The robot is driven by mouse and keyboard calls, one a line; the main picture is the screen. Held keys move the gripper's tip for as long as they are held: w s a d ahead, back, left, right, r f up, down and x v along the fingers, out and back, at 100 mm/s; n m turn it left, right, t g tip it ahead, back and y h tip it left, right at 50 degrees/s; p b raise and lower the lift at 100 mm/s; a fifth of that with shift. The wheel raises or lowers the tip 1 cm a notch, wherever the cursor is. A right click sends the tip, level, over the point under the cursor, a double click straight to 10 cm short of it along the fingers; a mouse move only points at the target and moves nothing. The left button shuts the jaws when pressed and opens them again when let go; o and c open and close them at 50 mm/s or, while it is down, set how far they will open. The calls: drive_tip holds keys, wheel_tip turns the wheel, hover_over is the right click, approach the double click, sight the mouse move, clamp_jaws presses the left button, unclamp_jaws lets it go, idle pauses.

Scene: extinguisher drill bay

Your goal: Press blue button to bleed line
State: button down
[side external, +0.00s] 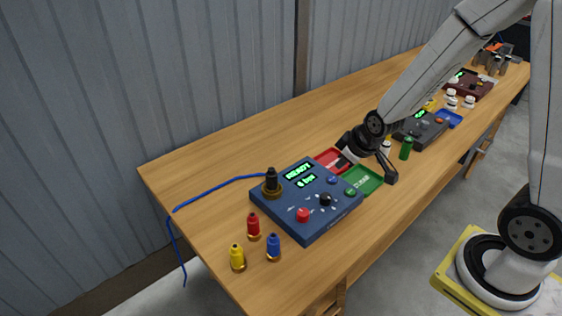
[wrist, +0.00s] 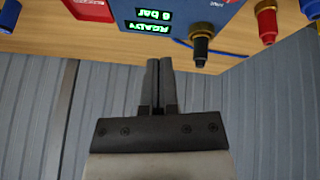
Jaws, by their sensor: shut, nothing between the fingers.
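The blue button (side external: 333,180) is a small round cap on the sloping top of the blue control panel (side external: 277,205). A green button (side external: 350,191), a black knob (side external: 325,199) and a red button (side external: 303,214) are near it. My gripper (side external: 346,147) is over the panel's right rear side, close to the red tray, apart from the blue button. In the wrist view my gripper (wrist: 160,65) has its fingers together and empty. That view shows the panel (wrist: 180,12) upside down with its lit display (wrist: 154,15); the blue button is not in it.
A black fitting (side external: 271,182) stands at the panel's left corner. Red (side external: 253,226), yellow (side external: 237,258) and blue (side external: 273,247) fittings stand in front. A red tray (side external: 328,157) and green tray (side external: 366,177) lie to the right. A corrugated wall (side external: 220,80) runs behind the table.

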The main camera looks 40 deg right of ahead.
sight(331, 176)
drive_tip(key=w+d+f+n+t+h, duration=0.2)
drive_tip(key=w+d+f, duration=0.1)
drive_tip(key=w+d, duration=0.4)
drive_tip(key=shift+d+f+n+t, duration=0.25)
drive_tip(key=shift+d+n+t, duration=0.15)
drive_tip(key=shift+f, duration=0.15)
drive_tip(key=shift+f, duration=4.25)
drive_tip(key=shift+f, duration=0.9)
drive_tip(key=shift+r, duration=0.9)
drive_tip(key=shift+r, duration=0.1)
